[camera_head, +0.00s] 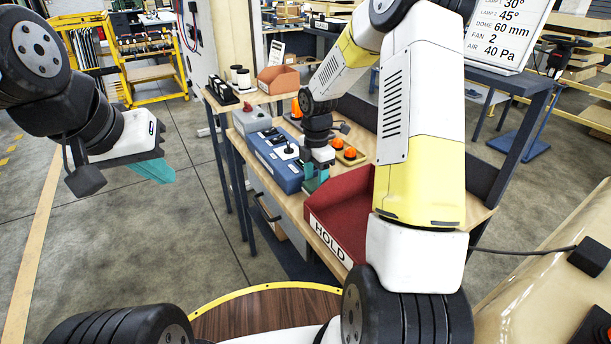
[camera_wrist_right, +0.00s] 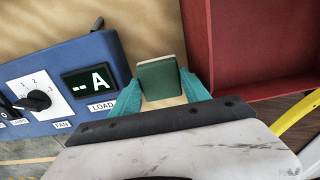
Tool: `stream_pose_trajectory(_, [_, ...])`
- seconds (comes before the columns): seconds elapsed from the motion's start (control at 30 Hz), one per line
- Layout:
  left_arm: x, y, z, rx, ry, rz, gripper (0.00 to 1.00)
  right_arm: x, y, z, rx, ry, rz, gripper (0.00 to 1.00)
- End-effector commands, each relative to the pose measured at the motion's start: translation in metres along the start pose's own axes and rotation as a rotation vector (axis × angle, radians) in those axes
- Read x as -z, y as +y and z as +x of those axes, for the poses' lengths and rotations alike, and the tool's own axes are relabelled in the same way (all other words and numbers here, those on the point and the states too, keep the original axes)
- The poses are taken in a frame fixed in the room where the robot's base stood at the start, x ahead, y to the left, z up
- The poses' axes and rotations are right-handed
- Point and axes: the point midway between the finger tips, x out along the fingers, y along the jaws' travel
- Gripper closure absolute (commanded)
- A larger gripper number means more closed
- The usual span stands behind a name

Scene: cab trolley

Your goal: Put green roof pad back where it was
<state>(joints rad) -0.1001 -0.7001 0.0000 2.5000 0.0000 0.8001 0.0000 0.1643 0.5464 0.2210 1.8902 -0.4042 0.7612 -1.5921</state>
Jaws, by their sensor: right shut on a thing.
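The blue control box (camera_head: 270,158) with knobs and a display stands left of my right gripper. The red HOLD tray (camera_head: 335,187) is at its right. Orange lamps on dark bases (camera_head: 350,157) stand behind. A settings board (camera_head: 495,35) is at upper right.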

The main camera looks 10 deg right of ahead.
Motion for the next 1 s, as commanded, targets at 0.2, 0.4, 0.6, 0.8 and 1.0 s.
stream_pose_trajectory(0.2, [0.0,0.0,0.0,0.0,0.0,0.0,1.0,0.001,0.0,0.028,0.002,0.001,-0.001,0.84])
stream_pose_trajectory(0.4, [0.0,0.0,0.0,0.0,0.0,0.0,1.0,0.0,0.0,0.029,0.0,0.0,0.0,0.84])
stream_pose_trajectory(0.6, [0.0,0.0,0.0,0.0,0.0,0.0,1.0,0.0,0.0,0.031,0.0,0.0,0.0,0.42])
stream_pose_trajectory(0.8, [0.0,0.0,0.0,0.0,0.0,0.0,1.0,0.0,0.0,0.031,0.0,0.0,0.0,0.37])
stream_pose_trajectory(1.0, [0.0,0.0,0.0,0.0,0.0,0.0,1.0,0.0,0.0,0.027,-0.001,0.0,0.0,0.37])
